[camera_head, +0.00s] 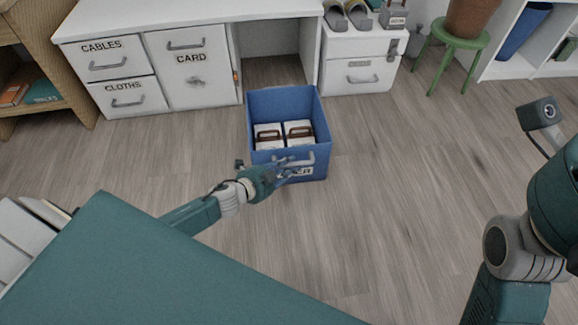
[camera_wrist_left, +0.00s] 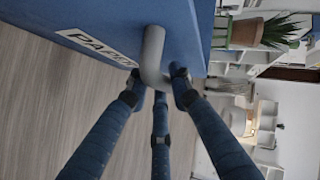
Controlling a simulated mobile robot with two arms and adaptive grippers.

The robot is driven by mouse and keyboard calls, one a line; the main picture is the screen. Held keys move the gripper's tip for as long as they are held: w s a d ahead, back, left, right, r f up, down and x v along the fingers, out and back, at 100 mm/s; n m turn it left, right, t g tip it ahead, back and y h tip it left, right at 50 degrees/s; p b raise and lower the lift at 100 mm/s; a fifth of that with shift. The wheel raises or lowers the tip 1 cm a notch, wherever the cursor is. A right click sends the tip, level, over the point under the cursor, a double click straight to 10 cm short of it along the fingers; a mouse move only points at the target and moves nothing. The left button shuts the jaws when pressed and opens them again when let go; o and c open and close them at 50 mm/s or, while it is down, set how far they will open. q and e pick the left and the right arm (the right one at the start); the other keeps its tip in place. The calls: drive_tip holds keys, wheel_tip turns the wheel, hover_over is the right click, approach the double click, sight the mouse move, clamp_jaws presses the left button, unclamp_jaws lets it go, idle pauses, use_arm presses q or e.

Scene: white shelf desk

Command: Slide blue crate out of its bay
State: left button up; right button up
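The blue crate (camera_head: 319,138) stands upright on the wooden floor, out in front of the open bay (camera_head: 268,62) under the white desk. It has a grey handle on its front, and its label is partly covered by my fingers. Two white items with brown handles (camera_head: 268,137) sit inside it. My left gripper (camera_head: 290,168) is at the crate's front. In the left wrist view, its fingers (camera_wrist_left: 158,80) close around the grey handle (camera_wrist_left: 152,48) beside the label on the blue front (camera_wrist_left: 130,15). My right gripper is out of view; only part of my right arm shows.
The white desk (camera_head: 190,12) has closed fronts labelled CABLES, CLOTHS and CARD left of the bay. A white cabinet (camera_head: 357,78) is right of it. A green stool (camera_head: 456,40) holds a plant pot (camera_head: 473,15). The floor (camera_head: 400,150) right of the crate is clear.

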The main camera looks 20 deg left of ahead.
use_arm(q)
drive_tip(key=o, duration=0.5)
drive_tip(key=shift+d+f, duration=0.1)
drive_tip(key=shift+o, duration=0.2)
drive_tip(key=v, duration=0.8)
